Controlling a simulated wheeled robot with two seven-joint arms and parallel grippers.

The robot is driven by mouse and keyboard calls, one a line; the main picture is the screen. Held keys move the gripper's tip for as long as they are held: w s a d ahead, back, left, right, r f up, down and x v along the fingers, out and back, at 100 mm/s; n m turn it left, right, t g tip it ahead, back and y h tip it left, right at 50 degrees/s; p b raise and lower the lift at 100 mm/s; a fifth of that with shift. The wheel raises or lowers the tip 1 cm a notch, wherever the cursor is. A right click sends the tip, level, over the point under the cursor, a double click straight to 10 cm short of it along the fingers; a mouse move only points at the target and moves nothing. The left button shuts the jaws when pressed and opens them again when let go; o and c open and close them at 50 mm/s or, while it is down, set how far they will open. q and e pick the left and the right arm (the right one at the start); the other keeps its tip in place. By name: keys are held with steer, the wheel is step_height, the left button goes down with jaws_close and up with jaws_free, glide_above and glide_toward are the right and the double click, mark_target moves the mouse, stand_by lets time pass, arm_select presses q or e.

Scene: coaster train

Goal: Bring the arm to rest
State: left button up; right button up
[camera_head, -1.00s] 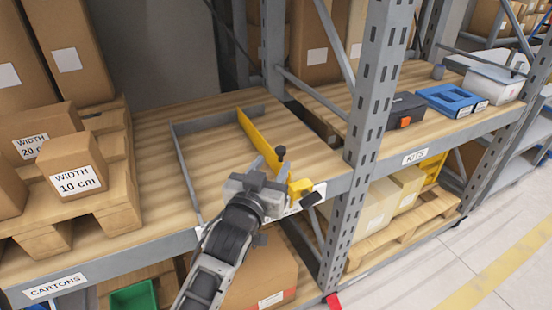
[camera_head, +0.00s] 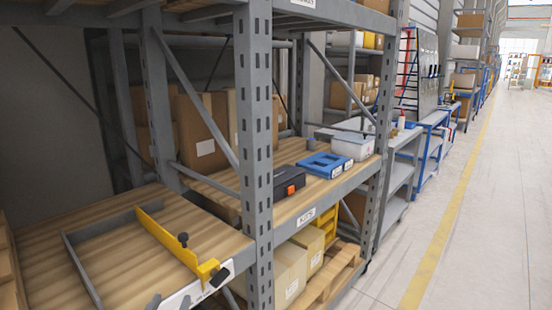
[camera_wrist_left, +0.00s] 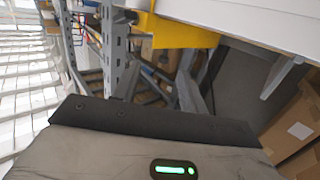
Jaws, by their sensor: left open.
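In the left wrist view the grey wrist housing with a green light fills the bottom, and a yellow part (camera_wrist_left: 178,32) shows at the top. My right gripper is out of view.
A perforated grey upright (camera_head: 257,150) stands right of the gripper. The shelf beyond it holds a dark case (camera_head: 287,181), a blue tray (camera_head: 326,165) and a whitish bin (camera_head: 352,147). Cartons (camera_head: 290,268) sit below. The aisle floor (camera_head: 470,220) at right is clear.

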arm_select(q)
steer(key=s+d+f+m+g+h, duration=0.1)
steer(key=s+d+f+g, duration=0.1)
steer(key=s+f, duration=0.5)
steer(key=s+d+f+m+g+h, duration=0.1)
steer(key=s+d+f+g+h, duration=0.1)
steer(key=s+f, duration=0.6)
step_height(320, 180, down, 2)
steer(key=d+g, duration=0.1)
steer(key=g, duration=0.1)
steer(key=shift+s+d+f+m+g+h, duration=0.15)
steer(key=shift+s+d+m+g+h, duration=0.15)
steer(key=shift+d+m, duration=0.1)
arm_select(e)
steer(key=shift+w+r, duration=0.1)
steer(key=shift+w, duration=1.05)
